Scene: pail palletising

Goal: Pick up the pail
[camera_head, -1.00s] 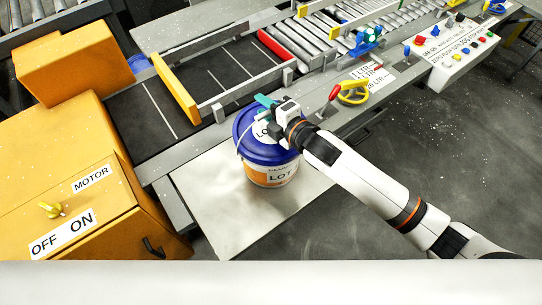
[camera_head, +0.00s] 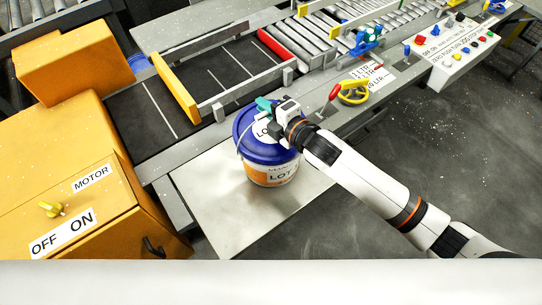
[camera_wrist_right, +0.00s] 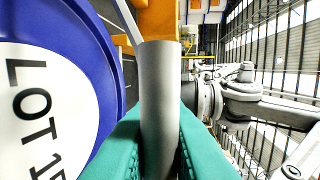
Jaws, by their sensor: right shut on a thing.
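The pail (camera_head: 270,172) has a blue lid and a white and orange body with a "LOT" label. It is upright at the pale plate (camera_head: 220,215) beside the conveyor; I cannot tell if its base touches the plate. My right gripper (camera_head: 266,104) is at the far upper edge of the lid. In the right wrist view its teal fingers are shut on the grey grip of the pail's handle (camera_wrist_right: 160,110). The blue lid (camera_wrist_right: 98,60) with its white label fills the left of that view. My left gripper is not in view.
A dark conveyor belt (camera_head: 150,105) with metal side rails runs behind the pail. A yellow motor cabinet (camera_head: 110,215) stands to the left. A yellow handwheel (camera_head: 353,92) and a red-handled lever (camera_head: 333,94) are close to my right arm. Grey floor is clear at right.

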